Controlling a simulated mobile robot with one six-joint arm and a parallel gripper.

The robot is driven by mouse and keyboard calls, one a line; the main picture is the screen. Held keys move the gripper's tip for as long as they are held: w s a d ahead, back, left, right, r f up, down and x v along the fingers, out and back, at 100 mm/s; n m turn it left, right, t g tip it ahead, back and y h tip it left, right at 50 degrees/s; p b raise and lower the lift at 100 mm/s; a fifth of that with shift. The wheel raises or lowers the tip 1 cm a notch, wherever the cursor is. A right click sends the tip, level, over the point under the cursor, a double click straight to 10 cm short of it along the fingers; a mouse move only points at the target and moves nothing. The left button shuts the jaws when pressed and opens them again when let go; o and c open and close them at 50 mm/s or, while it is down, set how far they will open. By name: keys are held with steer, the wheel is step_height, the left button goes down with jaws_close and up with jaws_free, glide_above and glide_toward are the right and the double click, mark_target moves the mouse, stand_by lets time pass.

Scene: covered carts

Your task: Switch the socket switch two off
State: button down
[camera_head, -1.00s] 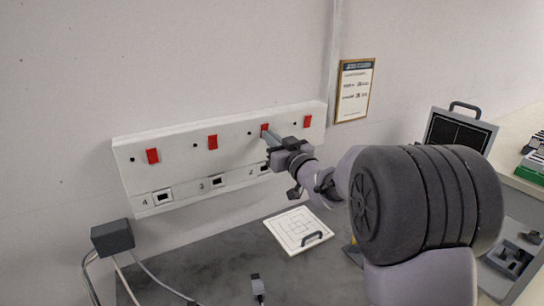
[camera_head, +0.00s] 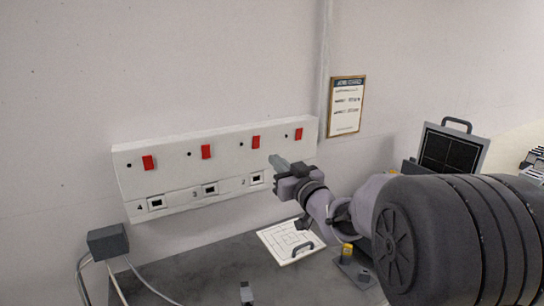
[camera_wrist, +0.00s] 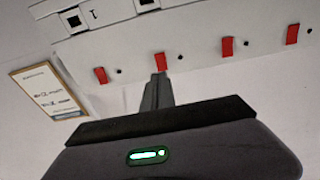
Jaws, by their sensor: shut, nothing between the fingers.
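A white socket panel (camera_head: 130,160) on the wall carries a row of red rocker switches above numbered sockets 4, 3 and 2. The red switch two (camera_head: 256,142) sits above the socket marked 2 (camera_head: 257,178); in the wrist view it is the red switch (camera_wrist: 160,61) just beyond my fingertips. My gripper (camera_head: 273,160) is shut and empty, lower right of that switch and apart from it in the head view. In the wrist view my gripper (camera_wrist: 161,80) points at the switch. Which way the rocker is tilted is too small to tell. Socket 1 is hidden by my gripper.
Other red switches (camera_head: 206,152) flank switch two closely. A framed notice (camera_head: 346,106) hangs to the right. A white board with a handle (camera_head: 280,236) lies on the grey worktop below. A grey box (camera_head: 108,241) with cables is lower left.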

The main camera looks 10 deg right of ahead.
steer(key=v, duration=0.4)
steer(key=shift+s+f+p, duration=0.25)
steer(key=shift+s+p, duration=0.05)
steer(key=shift+d, duration=0.1)
